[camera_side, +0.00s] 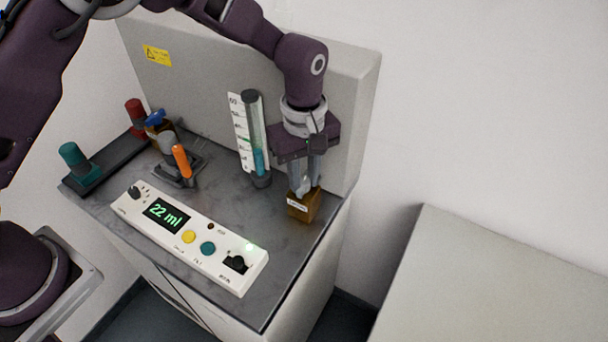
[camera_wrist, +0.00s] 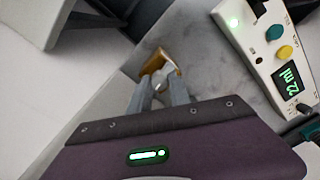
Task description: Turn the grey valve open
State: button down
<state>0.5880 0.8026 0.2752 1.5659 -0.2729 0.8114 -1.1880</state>
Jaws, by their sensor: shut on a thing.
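The grey valve (camera_side: 303,186) sits on a brown block (camera_side: 303,207) with a small white label, at the right edge of the dark bench top. My gripper (camera_side: 303,183) points down over the block, and its two grey fingers are shut on the valve's handle. In the wrist view the valve (camera_wrist: 166,69) shows light grey between the fingertips, with the gold-brown block (camera_wrist: 150,58) behind it. The fingers cover part of the handle, so its exact turn angle is hard to tell.
A white control panel (camera_side: 190,234) along the front reads 22 ml. A measuring cylinder (camera_side: 256,140) with blue liquid stands left of my gripper. An orange-handled lever (camera_side: 182,162), a blue-handled valve (camera_side: 155,118), and red (camera_side: 136,112) and teal (camera_side: 73,157) capped items are farther left.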

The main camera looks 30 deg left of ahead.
aim_at(304, 180)
jog(key=shift+m, duration=1)
jog(key=c, duration=1.2)
grip_release()
notch_tip(304, 180, up, 7)
jog(key=shift+r, duration=0.1)
